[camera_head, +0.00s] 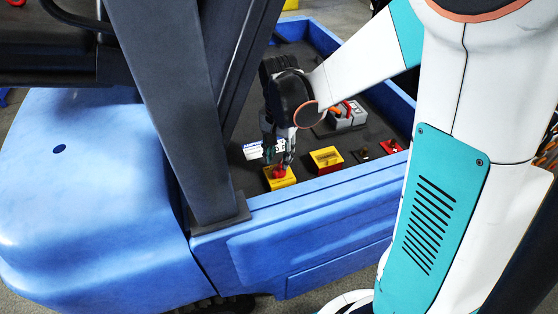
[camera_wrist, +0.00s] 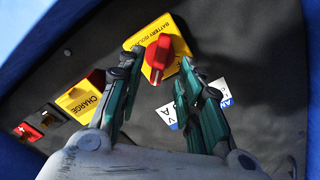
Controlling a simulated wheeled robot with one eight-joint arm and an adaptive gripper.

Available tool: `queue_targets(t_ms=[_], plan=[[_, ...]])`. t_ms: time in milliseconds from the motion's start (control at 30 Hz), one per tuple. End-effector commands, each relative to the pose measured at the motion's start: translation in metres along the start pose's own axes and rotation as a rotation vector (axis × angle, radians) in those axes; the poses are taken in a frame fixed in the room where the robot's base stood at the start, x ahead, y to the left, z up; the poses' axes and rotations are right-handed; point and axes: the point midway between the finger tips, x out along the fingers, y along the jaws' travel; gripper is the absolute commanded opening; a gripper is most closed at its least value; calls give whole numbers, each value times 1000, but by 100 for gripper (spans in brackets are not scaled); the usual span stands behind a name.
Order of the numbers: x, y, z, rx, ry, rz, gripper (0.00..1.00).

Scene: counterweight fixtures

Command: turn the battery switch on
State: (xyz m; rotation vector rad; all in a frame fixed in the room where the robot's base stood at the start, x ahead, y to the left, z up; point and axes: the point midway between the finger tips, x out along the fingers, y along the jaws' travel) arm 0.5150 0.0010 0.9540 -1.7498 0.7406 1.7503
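The battery switch is a red knob (camera_wrist: 158,57) on a yellow plate (camera_wrist: 179,33) marked "BATTERY" at the top middle of the wrist view. In the head view the red knob (camera_head: 279,171) sits on its yellow box (camera_head: 280,183) near the blue front wall. My gripper (camera_wrist: 161,64) is open, with one fingertip on each side of the knob. I cannot tell whether the fingertips touch it. In the head view my gripper (camera_head: 278,158) points down over the switch and hides part of it.
A yellow "CHARGE" box (camera_wrist: 84,98) stands beside the switch, then a small toggle (camera_wrist: 47,117) and a red part (camera_wrist: 27,131). White-and-blue labels (camera_wrist: 168,115) lie on the dark panel. The blue wall (camera_head: 320,194) and a dark upright post (camera_head: 180,110) flank the space.

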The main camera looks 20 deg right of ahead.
Motion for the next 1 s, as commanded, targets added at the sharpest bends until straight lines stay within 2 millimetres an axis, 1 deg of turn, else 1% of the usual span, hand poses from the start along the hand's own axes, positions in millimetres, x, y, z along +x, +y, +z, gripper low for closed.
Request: queue_targets(t_ms=[33,200,300,400,500,600,1000], plan=[[-12,0,0,0,0,0,33],[-45,0,0,0,0,0,33],[-61,0,0,0,0,0,33],[-73,0,0,0,0,0,33],[-81,0,0,0,0,0,33],[-84,0,0,0,0,0,33],[-85,0,0,0,0,0,33]])
